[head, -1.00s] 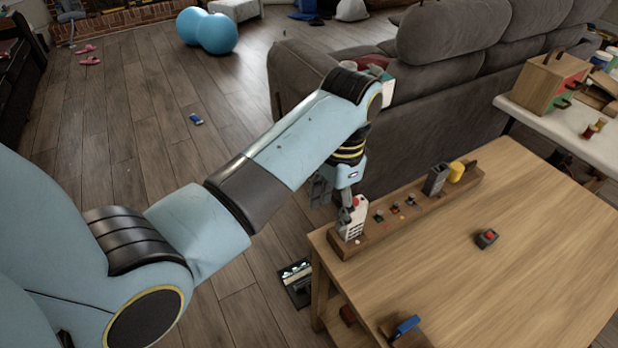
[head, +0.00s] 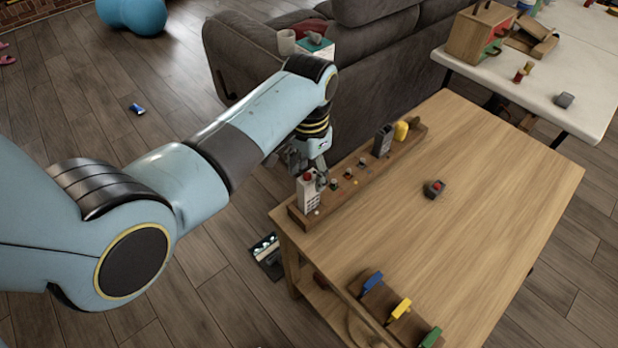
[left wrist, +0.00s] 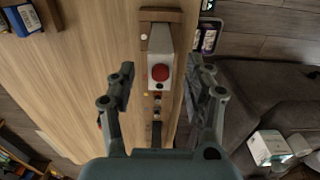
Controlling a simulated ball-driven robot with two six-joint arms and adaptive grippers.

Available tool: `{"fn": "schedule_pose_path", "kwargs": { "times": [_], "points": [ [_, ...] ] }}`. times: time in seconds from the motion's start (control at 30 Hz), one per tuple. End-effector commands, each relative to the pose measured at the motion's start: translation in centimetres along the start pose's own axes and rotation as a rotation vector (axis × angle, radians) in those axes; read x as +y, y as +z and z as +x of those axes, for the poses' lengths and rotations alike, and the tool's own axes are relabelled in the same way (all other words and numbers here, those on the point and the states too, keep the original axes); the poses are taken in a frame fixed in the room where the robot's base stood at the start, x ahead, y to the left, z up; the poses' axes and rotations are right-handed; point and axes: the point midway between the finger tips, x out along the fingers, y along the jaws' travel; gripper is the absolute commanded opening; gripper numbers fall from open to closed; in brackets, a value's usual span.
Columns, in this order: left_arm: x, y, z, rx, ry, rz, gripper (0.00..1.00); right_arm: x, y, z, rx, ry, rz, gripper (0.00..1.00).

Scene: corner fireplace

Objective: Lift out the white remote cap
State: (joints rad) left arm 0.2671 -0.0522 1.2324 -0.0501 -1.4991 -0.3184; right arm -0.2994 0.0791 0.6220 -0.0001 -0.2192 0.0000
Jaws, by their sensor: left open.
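The white remote cap (head: 308,196), a pale upright block with a red knob and small dark keys, stands at the near left end of a long wooden rack (head: 331,194) on the table. In the left wrist view the white remote cap (left wrist: 157,45) shows from above, its red top between the fingers. My left gripper (head: 307,172) is open just above and behind it, pointing down. In the left wrist view the left gripper's fingers (left wrist: 164,76) lie on either side with gaps; contact cannot be told. My right gripper is not in view.
Small pegs, a dark grey block (head: 382,141) and a yellow piece (head: 401,131) stand along the rack. A grey sofa (head: 370,65) stands behind.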

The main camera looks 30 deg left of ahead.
Motion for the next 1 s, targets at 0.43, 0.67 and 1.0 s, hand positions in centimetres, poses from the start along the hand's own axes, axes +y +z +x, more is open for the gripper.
{"fn": "schedule_pose_path", "kwargs": {
  "times": [0.43,0.67,1.0],
  "points": [
    [-0.02,0.00,0.45,0.001,-0.001,0.000,0.31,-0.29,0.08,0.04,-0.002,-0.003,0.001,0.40],
    [-0.02,0.00,0.45,0.001,-0.001,0.000,0.03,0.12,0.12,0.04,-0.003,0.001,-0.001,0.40],
    [-0.03,-0.05,-0.13,0.002,-0.001,0.000,0.03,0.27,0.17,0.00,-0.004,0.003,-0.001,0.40]
  ]
}}
